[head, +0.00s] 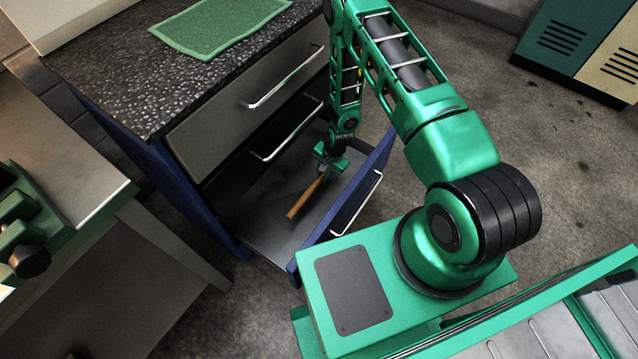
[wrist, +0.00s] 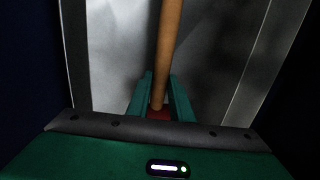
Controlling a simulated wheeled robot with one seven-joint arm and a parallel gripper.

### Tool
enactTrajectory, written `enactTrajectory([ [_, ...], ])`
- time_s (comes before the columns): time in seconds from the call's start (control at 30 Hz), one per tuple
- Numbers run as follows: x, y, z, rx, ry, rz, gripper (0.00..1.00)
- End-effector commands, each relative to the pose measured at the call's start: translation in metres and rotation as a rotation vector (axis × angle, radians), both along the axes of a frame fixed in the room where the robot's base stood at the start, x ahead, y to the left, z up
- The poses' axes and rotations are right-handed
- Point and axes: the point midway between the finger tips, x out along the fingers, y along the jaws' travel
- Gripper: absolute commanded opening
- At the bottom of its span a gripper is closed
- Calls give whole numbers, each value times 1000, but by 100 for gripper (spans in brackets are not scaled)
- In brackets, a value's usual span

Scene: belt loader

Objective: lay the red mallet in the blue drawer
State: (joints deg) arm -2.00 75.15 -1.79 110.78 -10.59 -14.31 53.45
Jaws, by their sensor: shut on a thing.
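The red mallet shows in the head view as a tan wooden handle (head: 304,199); its head is hidden by my gripper there. In the wrist view the handle (wrist: 167,45) runs up from between my fingers, and a bit of the red head (wrist: 158,114) shows at their base. My gripper (head: 329,160) is shut on the mallet, inside the outline of the open blue drawer. The blue drawer (head: 270,222) is the lowest one, pulled well out, with a grey floor and blue front. The handle is low over that floor; I cannot tell whether it touches.
A green mat (head: 222,27) lies on the dark speckled countertop (head: 110,75). A workbench (head: 75,185) stands at the left. The drawer floor looks otherwise empty.

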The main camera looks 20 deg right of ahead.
Motion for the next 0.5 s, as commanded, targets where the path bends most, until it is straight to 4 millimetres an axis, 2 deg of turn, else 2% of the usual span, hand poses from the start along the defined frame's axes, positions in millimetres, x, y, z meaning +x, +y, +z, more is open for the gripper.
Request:
enactTrajectory([
  [0.03, 0, 0, -7, 0, 0, 1, 0],
  [0.27, 0, 0, -19, 0, 0, 0, 0],
  [0.5, -1, 0, -49, -2, 1, 0, 0],
])
